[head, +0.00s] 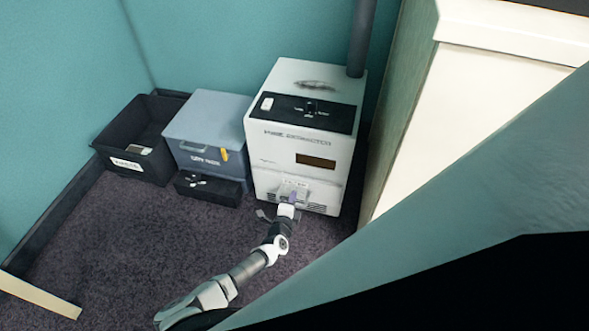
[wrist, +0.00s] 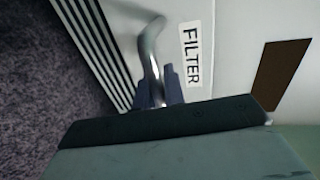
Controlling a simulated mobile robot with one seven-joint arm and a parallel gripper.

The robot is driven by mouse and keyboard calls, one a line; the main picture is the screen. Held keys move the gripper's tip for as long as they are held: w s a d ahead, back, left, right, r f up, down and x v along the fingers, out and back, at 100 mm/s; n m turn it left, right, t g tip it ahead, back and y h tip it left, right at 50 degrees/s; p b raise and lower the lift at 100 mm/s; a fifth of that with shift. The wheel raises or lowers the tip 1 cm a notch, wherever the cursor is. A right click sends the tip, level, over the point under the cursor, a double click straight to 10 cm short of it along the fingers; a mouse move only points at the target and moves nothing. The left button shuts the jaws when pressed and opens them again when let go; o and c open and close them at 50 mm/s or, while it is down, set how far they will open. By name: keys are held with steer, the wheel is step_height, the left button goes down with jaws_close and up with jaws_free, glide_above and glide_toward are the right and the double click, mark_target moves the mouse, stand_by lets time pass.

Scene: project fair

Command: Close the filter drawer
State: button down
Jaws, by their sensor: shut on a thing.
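The white fume extractor (head: 300,150) stands on the floor at centre in the head view. Its filter drawer (head: 326,193) is the lower front part, with vent slots, a metal handle and a FILTER label. The wrist view shows the FILTER label (wrist: 192,54) and the curved handle (wrist: 150,45) close up. My gripper (wrist: 158,76) has its fingers on either side of the handle's near part and is shut on it. In the head view, my gripper (head: 292,197) is at the drawer front and hides part of it. I cannot tell how far out the drawer stands.
Left of the extractor is a blue-grey box (head: 208,118) with a black drawer (head: 224,192) standing out below. A black open bin (head: 118,133) is farther left. A panel and white counter (head: 480,80) stand close on the right.

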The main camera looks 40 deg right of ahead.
steer(key=shift+w+d+r, duration=0.1)
steer(key=shift+d, duration=0.05)
steer(key=c, duration=1.5)
jaws_free()
steer(key=shift+d, duration=0.1)
steer(key=p+v, duration=0.3)
steer(key=v, duration=1.1)
